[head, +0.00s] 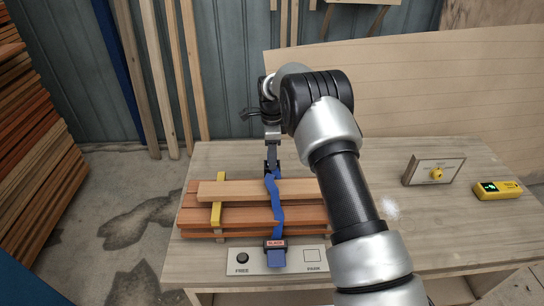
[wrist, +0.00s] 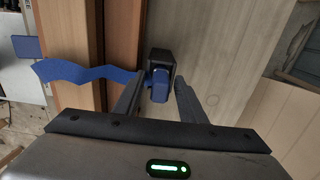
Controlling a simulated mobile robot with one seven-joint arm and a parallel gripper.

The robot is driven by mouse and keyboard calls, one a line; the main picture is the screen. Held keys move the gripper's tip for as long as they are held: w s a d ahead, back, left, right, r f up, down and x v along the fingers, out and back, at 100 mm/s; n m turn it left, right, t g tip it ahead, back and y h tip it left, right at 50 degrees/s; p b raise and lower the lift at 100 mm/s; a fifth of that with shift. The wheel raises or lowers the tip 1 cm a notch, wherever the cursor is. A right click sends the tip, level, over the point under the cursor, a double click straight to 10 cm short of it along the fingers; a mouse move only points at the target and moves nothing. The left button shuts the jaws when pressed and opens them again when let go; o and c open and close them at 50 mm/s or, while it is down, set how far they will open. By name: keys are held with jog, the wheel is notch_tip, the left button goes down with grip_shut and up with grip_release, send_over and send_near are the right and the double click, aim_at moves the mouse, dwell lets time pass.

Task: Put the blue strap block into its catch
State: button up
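The blue strap (head: 277,205) runs over the stacked planks from the front panel to the far side; it also shows in the wrist view (wrist: 85,72). Its blue block (wrist: 160,88) is at the strap's far end, at a dark box-shaped catch (wrist: 160,58) beside the planks. The block overlaps the catch's opening in the wrist view; I cannot tell how deep it sits. My gripper (wrist: 157,88) is open, with a finger on each side of the block and visible gaps. In the head view my gripper (head: 272,160) is behind the planks and largely hides the block.
The planks (head: 255,190) carry a yellow strap (head: 217,200) at left. A front panel (head: 240,262) has a black knob, a red-lettered label and a marked square. A plate with a yellow knob (head: 436,174) and a yellow device (head: 497,190) stand right. The bench's right side is mostly clear.

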jog(key=shift+r, duration=0.1)
jog(key=s+d+r+n+t, duration=0.1)
jog(key=s+d+r+n, duration=0.15)
jog(key=r, duration=0.95)
jog(key=s+d+r+n, duration=0.15)
jog(key=s+r, duration=0.25)
jog(key=r, duration=0.8)
jog(key=s+d+r+n+t, duration=0.25)
jog(key=s+r+n, duration=0.25)
jog(key=s+r, duration=0.45)
jog(key=s+d+f+n, duration=0.1)
jog(key=s+n, duration=0.2)
jog(key=s, duration=0.5)
jog(key=s+d+f+n+t, duration=0.1)
jog(key=s+d+f+n, duration=0.1)
jog(key=s, duration=0.6)
jog(key=s+d+f+n+t, duration=0.1)
jog(key=s+f+n, duration=0.1)
jog(key=s+n, duration=0.2)
jog(key=s, duration=0.3)
jog(key=shift+s+d, duration=0.2)
jog(key=shift+s, duration=0.2)
jog(key=shift+f, duration=0.1)
